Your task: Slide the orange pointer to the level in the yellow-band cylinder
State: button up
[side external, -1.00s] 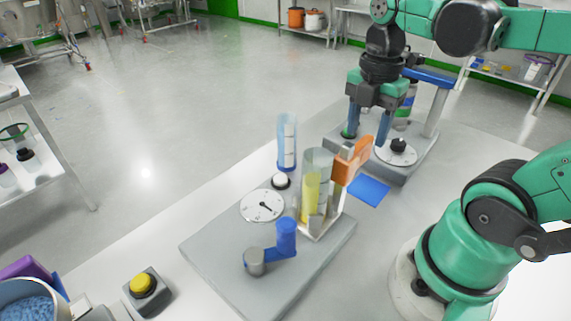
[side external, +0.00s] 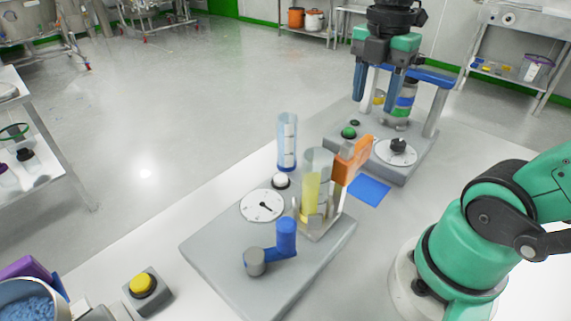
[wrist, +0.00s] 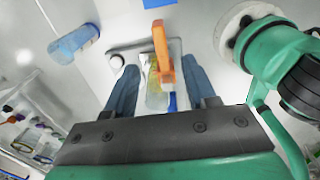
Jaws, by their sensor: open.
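The orange pointer (side external: 353,159) stands out to the right of a clear cylinder (side external: 318,165) that shows yellow in its lower part. The pointer also shows in the wrist view (wrist: 163,54), where it lies across the gap between my fingers. The yellow cylinder is partly behind the pointer in that view (wrist: 154,96). My gripper (side external: 375,97) is open and empty, above and beyond the pointer in the side view, not touching it. Its two blue fingers point down and also frame the wrist view (wrist: 163,76).
A clear cylinder with blue trim (side external: 287,142) stands behind. The grey base (side external: 245,265) carries a round dial (side external: 262,206), a white knob (side external: 281,181) and a blue crank (side external: 280,243). A second station with a dial (side external: 396,153) stands below my gripper. A yellow button (side external: 141,284) sits at front left.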

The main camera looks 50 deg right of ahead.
aim_at(365, 140)
jog(key=shift+f, duration=5)
grip_shut()
